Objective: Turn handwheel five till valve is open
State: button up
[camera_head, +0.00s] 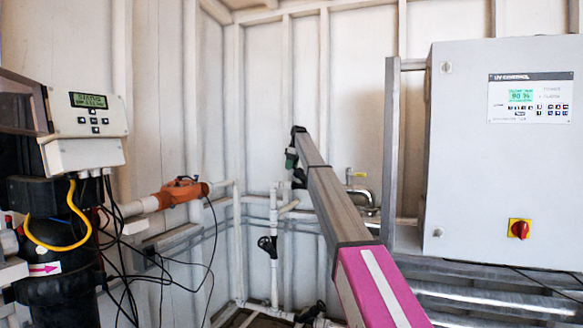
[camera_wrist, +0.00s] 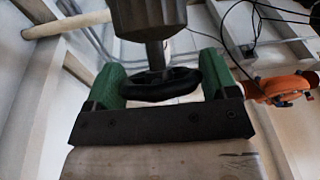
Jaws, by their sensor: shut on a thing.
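In the wrist view a black handwheel (camera_wrist: 160,86) sits between the two green fingers of my gripper (camera_wrist: 160,78). The gripper is shut on the wheel, with a finger at each side of its rim. A grey stem and a thick grey body rise behind the wheel. In the head view my gripper (camera_head: 291,160) is at the far end of the arm, near the back wall, and the wheel it holds cannot be made out there. No number shows on the wheel, and I cannot tell how far the valve is open.
Another black handwheel (camera_head: 267,245) is on a white vertical pipe, lower left of my gripper. A UV control cabinet (camera_head: 505,150) fills the right side. An orange device (camera_head: 182,191) and hanging cables are at left.

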jog(key=shift+n+g, duration=0.4)
jog(key=shift+g, duration=0.1)
jog(key=o, duration=0.8)
jog(key=shift+r, duration=0.1)
